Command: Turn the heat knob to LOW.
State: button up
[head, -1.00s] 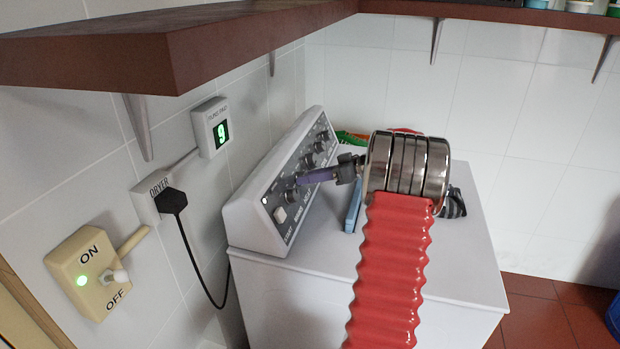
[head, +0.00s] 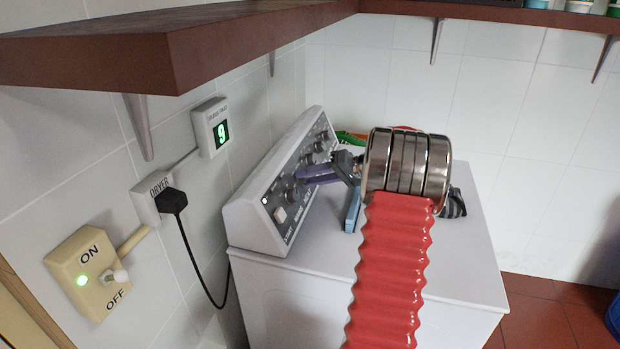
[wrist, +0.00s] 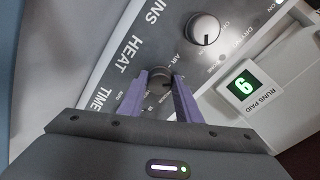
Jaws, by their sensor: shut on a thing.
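The heat knob (wrist: 160,75) is a small dark round knob on the dryer's sloping panel, beside the printed word HEAT. My gripper (wrist: 161,79) is shut on it, with one purple finger on each side. "AIR" is printed just above the knob in the wrist view; the other setting marks are small and partly hidden by the fingers. I cannot tell which mark the knob points at. In the head view my purple fingers (head: 299,178) reach left to the panel (head: 249,217) and mostly cover the knob.
Another, larger knob (wrist: 203,28) sits nearby on the panel. The runs-paid display (head: 221,131) shows 9. A wall switch (head: 90,275) has a green light, and a black plug (head: 172,201) is in the dryer outlet. A brown shelf (head: 180,45) overhangs.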

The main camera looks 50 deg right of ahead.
jog(key=shift+d+m, duration=0.1)
jog(key=shift+m, duration=0.9)
jog(key=o, duration=1.1)
jog(key=shift+c, duration=0.2)
jog(key=shift+s, duration=0.1)
jog(key=v, duration=1.3)
jog(key=shift+s, duration=0.3)
jog(key=shift+r, duration=0.15)
